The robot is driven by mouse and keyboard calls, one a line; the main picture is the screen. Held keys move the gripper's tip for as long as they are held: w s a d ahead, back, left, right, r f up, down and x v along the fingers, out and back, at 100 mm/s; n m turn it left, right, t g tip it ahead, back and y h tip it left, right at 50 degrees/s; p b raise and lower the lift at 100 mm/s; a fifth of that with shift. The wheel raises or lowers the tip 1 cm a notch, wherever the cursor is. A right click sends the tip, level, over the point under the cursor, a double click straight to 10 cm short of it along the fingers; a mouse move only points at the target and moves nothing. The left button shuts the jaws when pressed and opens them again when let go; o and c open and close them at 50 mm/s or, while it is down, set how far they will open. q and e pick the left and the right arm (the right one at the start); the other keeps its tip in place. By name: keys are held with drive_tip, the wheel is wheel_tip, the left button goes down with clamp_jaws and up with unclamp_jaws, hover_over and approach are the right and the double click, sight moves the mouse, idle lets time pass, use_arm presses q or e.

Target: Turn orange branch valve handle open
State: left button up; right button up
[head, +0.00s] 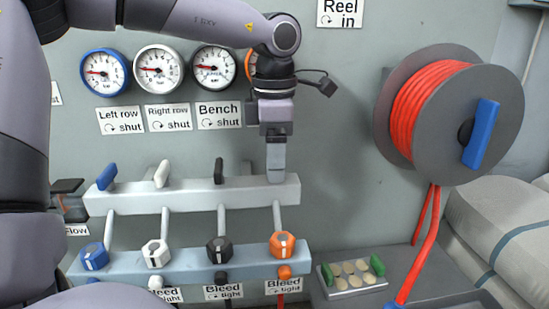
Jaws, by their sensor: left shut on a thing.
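My left gripper (276,170) points down at the right end of the upper pale manifold bar (140,200). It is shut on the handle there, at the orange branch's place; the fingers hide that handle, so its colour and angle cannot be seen. Below it, a pipe runs down to the orange hexagonal knob (282,245) on the lower bar. The blue handle (107,176), white handle (162,174) and black handle (219,171) stand along the same upper bar to the left. My right gripper is not in view.
Gauges hang above, the blue-rimmed gauge (104,72) at left; an orange-rimmed one is mostly behind my arm. A hose reel (448,115) with red hose stands at right. A small tray (350,288) sits below. The wall between gripper and reel is clear.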

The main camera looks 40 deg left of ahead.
use_arm(q)
drive_tip(key=shift+r+n, duration=0.1)
drive_tip(key=shift+n, duration=0.3)
drive_tip(key=o, duration=1.1)
drive_tip(key=shift+c, duration=0.2)
drive_tip(key=shift+r+p, duration=0.3)
drive_tip(key=shift+r, duration=3.25)
